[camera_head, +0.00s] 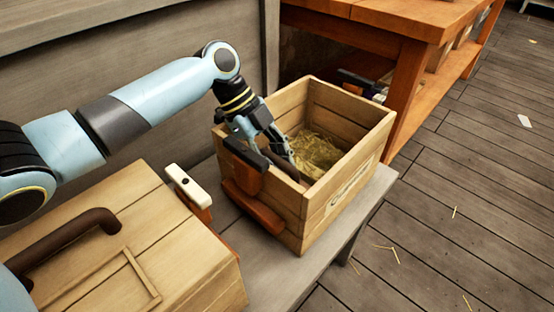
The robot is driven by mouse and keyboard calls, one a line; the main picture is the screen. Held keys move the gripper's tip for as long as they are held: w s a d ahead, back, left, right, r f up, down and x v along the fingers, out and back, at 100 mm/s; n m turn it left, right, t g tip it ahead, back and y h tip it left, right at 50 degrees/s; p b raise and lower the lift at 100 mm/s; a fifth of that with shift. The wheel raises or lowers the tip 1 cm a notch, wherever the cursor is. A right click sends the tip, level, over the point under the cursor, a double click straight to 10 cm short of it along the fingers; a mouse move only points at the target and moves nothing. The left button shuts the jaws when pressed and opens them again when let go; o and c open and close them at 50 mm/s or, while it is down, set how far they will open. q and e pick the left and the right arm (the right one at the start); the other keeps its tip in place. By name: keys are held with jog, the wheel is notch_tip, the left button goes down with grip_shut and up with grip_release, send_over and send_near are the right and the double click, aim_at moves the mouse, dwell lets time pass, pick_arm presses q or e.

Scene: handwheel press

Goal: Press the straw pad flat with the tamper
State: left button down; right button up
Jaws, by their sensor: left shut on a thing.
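An open wooden crate (345,178) stands on a grey bench, with a straw pad (318,152) inside it. My left gripper (278,150) reaches down over the crate's near left wall, its fingers inside the crate at the left of the straw. It is shut on a dark brown bar (284,164), which I take to be the tamper's handle. The tamper's lower part is hidden by the crate wall, so I cannot tell whether it touches the straw. My right gripper is not in view.
A lidded wooden box (185,265) with a dark curved handle (72,240) stands at the front left. A white-topped orange piece (190,188) is between box and crate. An orange workbench (405,95) stands behind. The plank floor at right is mostly clear.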

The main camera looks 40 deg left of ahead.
aim_at(277, 158)
pick_arm(q)
jog(key=shift+f, duration=0.25)
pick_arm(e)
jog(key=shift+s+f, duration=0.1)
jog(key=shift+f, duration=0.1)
pick_arm(q)
jog(key=shift+s+f, duration=0.15)
jog(key=shift+f, duration=0.1)
dwell(1.1)
